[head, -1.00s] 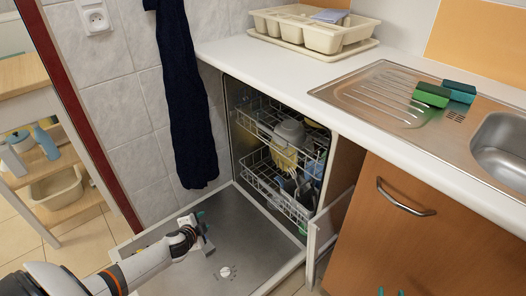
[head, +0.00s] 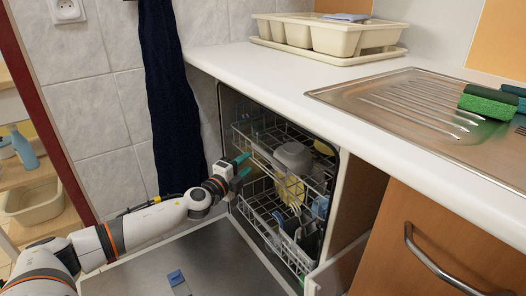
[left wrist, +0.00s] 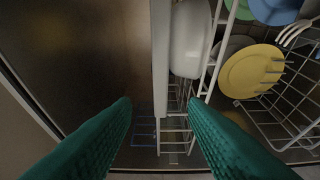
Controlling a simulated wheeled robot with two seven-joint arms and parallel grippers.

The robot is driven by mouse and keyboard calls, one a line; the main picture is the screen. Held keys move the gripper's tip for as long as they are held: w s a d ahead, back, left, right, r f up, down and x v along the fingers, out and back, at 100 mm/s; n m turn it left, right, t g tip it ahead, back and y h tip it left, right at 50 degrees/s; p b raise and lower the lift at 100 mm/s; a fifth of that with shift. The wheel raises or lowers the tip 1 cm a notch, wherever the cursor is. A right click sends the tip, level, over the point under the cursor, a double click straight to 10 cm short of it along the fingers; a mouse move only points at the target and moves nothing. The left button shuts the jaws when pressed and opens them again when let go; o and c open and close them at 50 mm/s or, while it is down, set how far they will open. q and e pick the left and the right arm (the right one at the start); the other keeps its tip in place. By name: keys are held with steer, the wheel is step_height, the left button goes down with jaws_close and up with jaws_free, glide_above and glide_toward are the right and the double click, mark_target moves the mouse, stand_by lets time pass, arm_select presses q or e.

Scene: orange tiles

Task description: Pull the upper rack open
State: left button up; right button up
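The upper rack (head: 262,150) is a white wire rack inside the open dishwasher, holding a grey bowl (head: 293,156) and other dishes. My left gripper (head: 243,165) is at its front left side, teal fingers pointing into the machine. In the left wrist view my left gripper (left wrist: 160,130) is open, its fingers apart on either side of a white rail of the rack (left wrist: 160,60). I cannot tell whether they touch it. A white bowl (left wrist: 188,40) and a yellow plate (left wrist: 250,72) lie beside the rail. My right gripper is out of view.
The lowered dishwasher door (head: 220,262) lies flat in front. The lower rack (head: 262,212) holds dishes below. The white counter (head: 240,62) overhangs the machine. A dark towel (head: 170,100) hangs to the left, and a wooden cabinet door (head: 430,235) is on the right.

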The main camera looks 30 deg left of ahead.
mark_target(260, 152)
arm_select(q)
steer(key=w, duration=0.9)
steer(key=shift+w+f, duration=0.1)
steer(key=shift+w, duration=0.2)
jaws_close()
